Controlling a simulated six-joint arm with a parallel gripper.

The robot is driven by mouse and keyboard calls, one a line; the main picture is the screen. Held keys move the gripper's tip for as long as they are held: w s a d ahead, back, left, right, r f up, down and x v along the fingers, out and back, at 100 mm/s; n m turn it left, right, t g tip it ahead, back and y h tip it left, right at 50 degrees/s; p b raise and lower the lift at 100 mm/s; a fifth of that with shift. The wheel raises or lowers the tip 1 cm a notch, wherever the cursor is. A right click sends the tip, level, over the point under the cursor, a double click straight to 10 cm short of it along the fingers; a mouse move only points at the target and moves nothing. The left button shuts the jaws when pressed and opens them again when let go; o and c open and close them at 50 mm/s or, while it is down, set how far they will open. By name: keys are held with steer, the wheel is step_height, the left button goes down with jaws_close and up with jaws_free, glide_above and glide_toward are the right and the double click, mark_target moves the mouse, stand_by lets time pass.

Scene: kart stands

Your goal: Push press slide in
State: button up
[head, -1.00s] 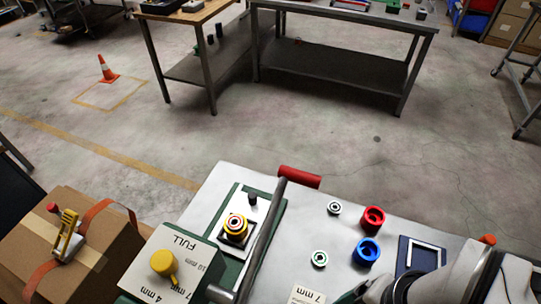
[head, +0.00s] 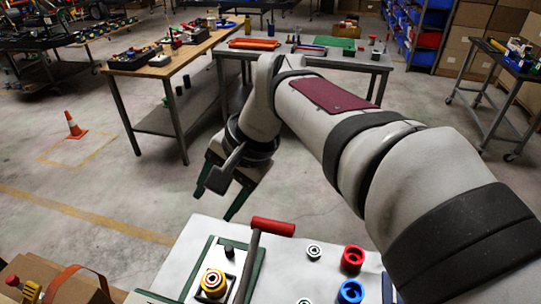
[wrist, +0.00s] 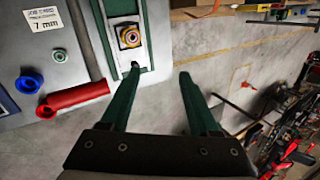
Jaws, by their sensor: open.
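The press slide (head: 213,283) is a pale plate in a green frame on the bench, carrying a yellow round nest with a ringed part in it. A dark knob (head: 229,251) stands at its far end. In the wrist view the slide (wrist: 130,38) shows at upper centre, with the knob (wrist: 135,66) close to the left fingertip. The press lever's red handle (head: 272,227) lies right of the slide; it also shows in the wrist view (wrist: 80,97). My gripper (head: 216,203) is open and empty, beyond the bench's far edge; its fingers (wrist: 160,75) are spread apart.
A red cup (head: 352,259), a blue cup (head: 350,292) and a small ring (head: 313,252) sit right of the lever. A cardboard box (head: 20,268) stands at lower left. Open floor lies beyond the bench, before the far tables.

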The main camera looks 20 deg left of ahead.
mark_target(228, 248)
steer(key=w+a+f+m+h, duration=0.2)
steer(key=w+f+m+h, duration=0.15)
steer(key=f, duration=0.35)
steer(key=w+a+f+m+h, duration=0.2)
steer(key=w+a+f+m, duration=0.15)
steer(key=f, duration=1.35)
steer(key=w+d+f, duration=0.1)
steer(key=f, duration=0.4)
steer(key=shift+f, duration=0.15)
steer(key=shift+c, duration=0.2)
jaws_close()
steer(key=shift+s, duration=0.1)
